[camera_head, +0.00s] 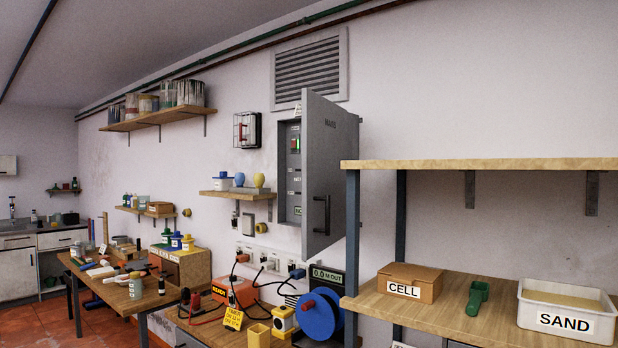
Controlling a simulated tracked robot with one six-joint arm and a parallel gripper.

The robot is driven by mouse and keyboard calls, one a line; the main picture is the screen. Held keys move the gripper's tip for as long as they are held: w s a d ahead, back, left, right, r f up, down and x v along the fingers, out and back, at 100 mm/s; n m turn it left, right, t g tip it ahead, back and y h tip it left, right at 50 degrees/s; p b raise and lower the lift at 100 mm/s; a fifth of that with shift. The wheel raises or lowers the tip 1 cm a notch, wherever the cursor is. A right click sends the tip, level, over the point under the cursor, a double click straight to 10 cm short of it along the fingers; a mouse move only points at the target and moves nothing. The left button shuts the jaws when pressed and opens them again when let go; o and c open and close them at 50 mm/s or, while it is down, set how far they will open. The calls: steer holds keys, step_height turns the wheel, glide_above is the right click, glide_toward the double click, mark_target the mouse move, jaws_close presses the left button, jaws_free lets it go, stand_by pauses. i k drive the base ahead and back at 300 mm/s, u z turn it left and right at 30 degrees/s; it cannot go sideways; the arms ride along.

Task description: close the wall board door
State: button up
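The wall board is a grey cabinet (283,172) on the white wall, with its inside, small labels and a green part showing. Its grey door (342,172) stands wide open, hinged on the cabinet's right side and swung out into the room. A dark upright bar handle (322,214) is on the door face, near its lower part. My gripper is not in view.
A shelf unit (480,164) with dark posts stands right of the door, holding a CELL box (409,282) and a SAND tray (566,312). Below the door are a blue reel (317,314) and a bench with cables. A small shelf (238,194) is left of the cabinet.

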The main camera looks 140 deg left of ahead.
mark_target(323, 122)
steer(key=u, duration=4.55)
steer(key=i, duration=0.95)
steer(key=z, duration=0.1)
